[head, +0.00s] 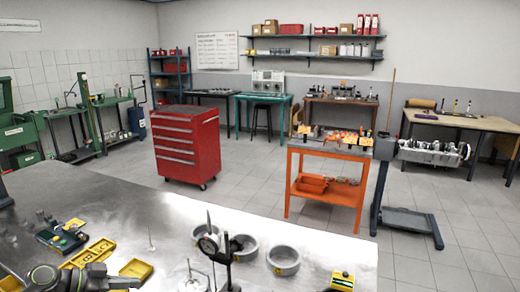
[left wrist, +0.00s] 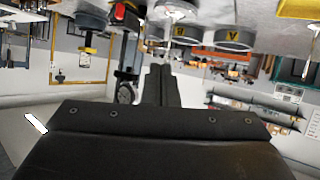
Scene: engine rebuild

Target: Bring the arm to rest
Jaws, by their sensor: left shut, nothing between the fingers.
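My left gripper (head: 134,283) is low over the near metal workbench (head: 160,215), at the bottom left of the head view. Its fingers also show in the left wrist view (left wrist: 161,72), close together and shut, with nothing between them. The arm lies beside the yellow trays and left of the dial gauge stand. My right gripper does not show.
On the bench are a yellow tray (head: 92,252), a dial gauge stand (head: 209,243), grey rings (head: 283,260) and a small yellow block (head: 342,281). Beyond stand a red tool cabinet (head: 187,140) and an orange cart (head: 328,190). The bench's middle left is mostly clear.

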